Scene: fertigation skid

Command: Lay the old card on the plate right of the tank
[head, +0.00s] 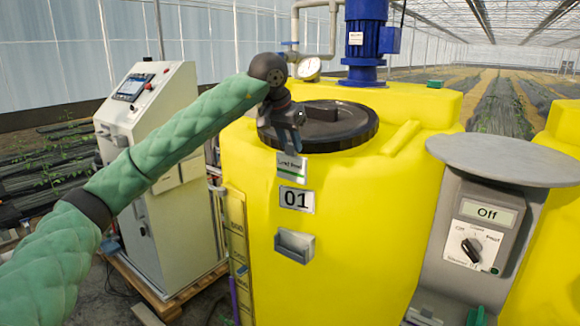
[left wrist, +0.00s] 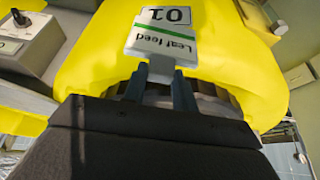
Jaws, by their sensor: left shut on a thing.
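The card (head: 291,167), white with a green stripe, hangs from my left gripper (head: 291,150) in front of the yellow tank (head: 350,230), just above the 01 label (head: 295,199). My left gripper is shut on its edge. In the left wrist view the card (left wrist: 162,42) reads "Leaf feed" and sits between the fingertips (left wrist: 160,72). I cannot tell whether its back touches the tank. The round grey plate (head: 505,160) is right of the tank, on top of the grey switch box, and looks bare. My right gripper is out of view.
A grey pocket (head: 294,246) on the tank front looks empty. The black lid (head: 325,125) and blue motor (head: 363,40) rise on the tank's top. The switch box (head: 475,240) reads "Off". A white control cabinet (head: 160,180) stands at left.

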